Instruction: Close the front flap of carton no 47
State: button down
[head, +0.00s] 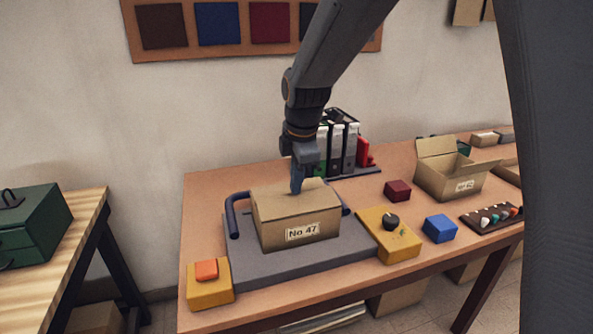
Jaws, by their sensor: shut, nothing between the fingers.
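Carton No 47 (275,232) stands upright on a grey plate (345,250), its white label facing me. Its top (275,200) looks largely covered by tan cardboard; I cannot clearly tell the front flap apart from the others or read its angle. My gripper hides a small part of the top.
Dark blue bars (233,217) flank the carton. A yellow box with an orange button (207,270) is front left; a yellow box with a black knob (391,221) is right. Blue (439,229) and dark red (397,190) blocks, an open carton (450,178) and binders (340,147) stand beyond.

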jog(key=shift+w+f, duration=0.1)
jog(key=shift+f, duration=0.05)
jog(key=shift+w+a+f, duration=0.1)
jog(key=shift+w+f, duration=0.2)
jog(key=shift+f, duration=0.15)
jog(key=shift+r, duration=0.1)
